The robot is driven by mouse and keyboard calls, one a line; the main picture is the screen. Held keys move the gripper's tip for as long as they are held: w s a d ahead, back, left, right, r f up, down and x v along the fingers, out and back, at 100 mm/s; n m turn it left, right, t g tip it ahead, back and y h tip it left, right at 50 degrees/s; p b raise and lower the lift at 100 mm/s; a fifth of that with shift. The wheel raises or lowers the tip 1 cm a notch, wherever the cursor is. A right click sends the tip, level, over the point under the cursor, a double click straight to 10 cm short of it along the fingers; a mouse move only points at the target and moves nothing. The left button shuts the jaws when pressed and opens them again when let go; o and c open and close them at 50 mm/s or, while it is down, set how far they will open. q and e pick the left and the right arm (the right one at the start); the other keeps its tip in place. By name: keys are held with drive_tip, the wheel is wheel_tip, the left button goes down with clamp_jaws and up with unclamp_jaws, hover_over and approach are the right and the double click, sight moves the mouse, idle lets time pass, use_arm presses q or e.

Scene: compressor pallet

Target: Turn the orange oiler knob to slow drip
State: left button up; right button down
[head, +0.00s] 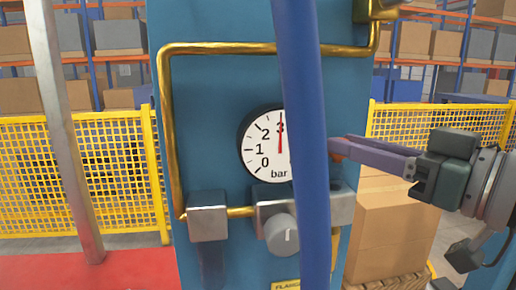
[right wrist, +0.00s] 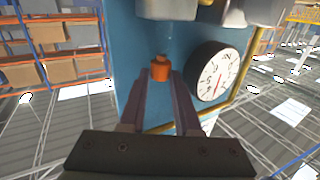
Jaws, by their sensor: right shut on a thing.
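The orange oiler knob (right wrist: 160,69) sits on the blue panel (right wrist: 130,40) and shows between my right gripper's fingertips in the right wrist view. My right gripper (right wrist: 163,78) is shut on it, one purple finger on each side. In the head view my right gripper (head: 338,147) comes in from the right, beside the pressure gauge (head: 262,150). Only a sliver of orange shows there at the fingertips; a blue upright pipe (head: 305,110) hides the area just left of them. The knob's setting cannot be read. My left gripper is not in view.
A grey knob (head: 282,236) on a metal block stands below the gauge. A brass pipe (head: 230,49) frames the panel. Cardboard boxes (head: 388,240) are stacked below my right gripper. Yellow mesh fencing (head: 75,170) and shelves stand behind.

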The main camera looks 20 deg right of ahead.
drive_tip(key=shift+w+d+n+g+y, duration=0.15)
drive_tip(key=shift+n+g+y, duration=0.25)
drive_tip(key=shift+n+y, duration=0.55)
drive_tip(key=shift+d+n+g+y, duration=0.15)
drive_tip(key=shift+n+g+y, duration=0.35)
drive_tip(key=shift+y, duration=0.75)
drive_tip(key=c, duration=0.9)
unclamp_jaws()
drive_tip(key=v, duration=1)
drive_tip(key=shift+p, duration=0.35)
drive_tip(key=shift+f, duration=0.1)
